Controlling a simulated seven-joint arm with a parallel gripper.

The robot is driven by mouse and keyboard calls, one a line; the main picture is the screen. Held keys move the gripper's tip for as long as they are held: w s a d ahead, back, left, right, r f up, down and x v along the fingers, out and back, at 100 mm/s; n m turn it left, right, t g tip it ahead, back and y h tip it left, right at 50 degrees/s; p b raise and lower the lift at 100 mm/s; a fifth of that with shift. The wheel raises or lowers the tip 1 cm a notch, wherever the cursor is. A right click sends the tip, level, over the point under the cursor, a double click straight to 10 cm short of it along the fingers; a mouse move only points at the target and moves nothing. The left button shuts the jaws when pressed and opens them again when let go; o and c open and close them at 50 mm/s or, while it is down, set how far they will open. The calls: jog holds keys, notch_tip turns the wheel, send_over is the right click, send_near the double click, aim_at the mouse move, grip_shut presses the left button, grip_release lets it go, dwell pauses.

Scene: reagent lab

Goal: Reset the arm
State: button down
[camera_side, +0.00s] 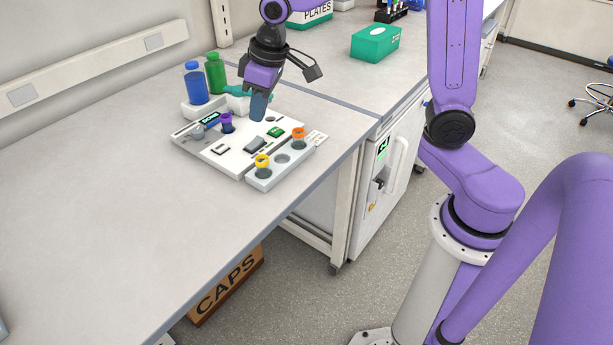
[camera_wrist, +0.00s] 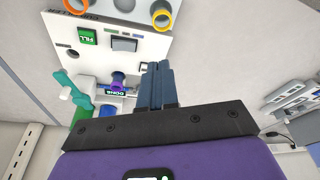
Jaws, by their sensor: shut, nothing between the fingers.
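My gripper (camera_side: 258,106) is above the white station board (camera_side: 237,163) on the bench in the side view. In the wrist view, its blue-grey fingers (camera_wrist: 159,68) are closed together with nothing between them. The fingers appear above the board and apart from it, though they hide part of it. A purple-ringed vial (camera_side: 227,123) stands on the board to the left of my gripper; it also shows in the wrist view (camera_wrist: 117,80).
A grey rack (camera_side: 262,183) at the board's front holds a yellow-ringed vial (camera_side: 262,163) and an orange-ringed one (camera_side: 298,135). Blue (camera_side: 195,84) and green (camera_side: 215,74) bottles stand behind. A green box (camera_side: 375,43) sits farther right. The bench's left part is clear.

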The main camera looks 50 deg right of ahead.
jog(key=s+d+f+n+g, duration=0.1)
jog(key=s+n, duration=0.2)
jog(key=s, duration=1)
jog(key=s+d+f+n+g, duration=0.1)
jog(key=s+n, duration=0.3)
jog(key=s, duration=1)
jog(key=shift+s+d+f+n+h, duration=0.15)
jog(key=shift+d+f+n+h, duration=0.15)
jog(key=shift+d+f+h, duration=0.25)
jog(key=shift+d+r, duration=0.1)
